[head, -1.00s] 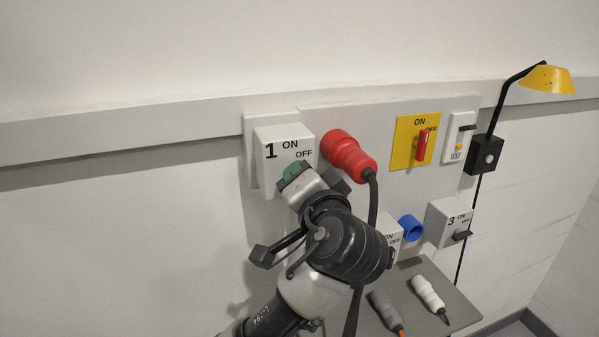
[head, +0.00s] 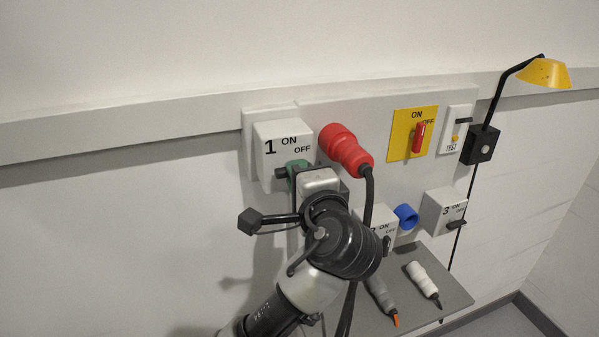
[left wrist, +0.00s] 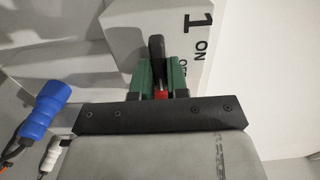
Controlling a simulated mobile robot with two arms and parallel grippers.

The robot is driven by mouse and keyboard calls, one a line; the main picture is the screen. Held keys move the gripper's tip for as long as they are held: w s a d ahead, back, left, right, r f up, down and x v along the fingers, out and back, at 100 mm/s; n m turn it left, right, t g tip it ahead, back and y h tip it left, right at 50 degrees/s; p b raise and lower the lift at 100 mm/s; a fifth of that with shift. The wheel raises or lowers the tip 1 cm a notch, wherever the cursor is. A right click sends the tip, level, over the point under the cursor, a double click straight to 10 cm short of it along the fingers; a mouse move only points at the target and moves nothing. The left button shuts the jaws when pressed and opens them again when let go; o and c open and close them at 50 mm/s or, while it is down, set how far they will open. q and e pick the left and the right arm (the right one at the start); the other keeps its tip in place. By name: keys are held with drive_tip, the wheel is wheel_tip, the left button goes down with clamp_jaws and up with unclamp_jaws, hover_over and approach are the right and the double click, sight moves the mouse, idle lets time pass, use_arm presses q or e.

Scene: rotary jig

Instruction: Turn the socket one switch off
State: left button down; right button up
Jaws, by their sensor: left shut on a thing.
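The socket one switch box (head: 275,143) is a white box on the wall panel, marked 1, ON and OFF. My left gripper (head: 298,170) is at the box's lower front, below the OFF mark. In the left wrist view its green fingers (left wrist: 161,76) are shut on the black switch handle (left wrist: 156,48). The handle lies level across the box front, and one end sticks out left of the fingers in the head view. The gripper hides the rest of the switch. My right gripper is not in view.
A red plug (head: 345,150) with a hanging black cable is right beside the box. A yellow panel (head: 398,145) with a red switch, a blue socket (head: 405,216) and box 3 (head: 437,212) are further right. A grey shelf (head: 448,286) holds a white plug (head: 421,278).

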use_arm(q)
drive_tip(key=shift+f, duration=0.1)
idle(0.3)
drive_tip(key=c, duration=1.1)
unclamp_jaws()
drive_tip(key=shift+w, duration=0.1)
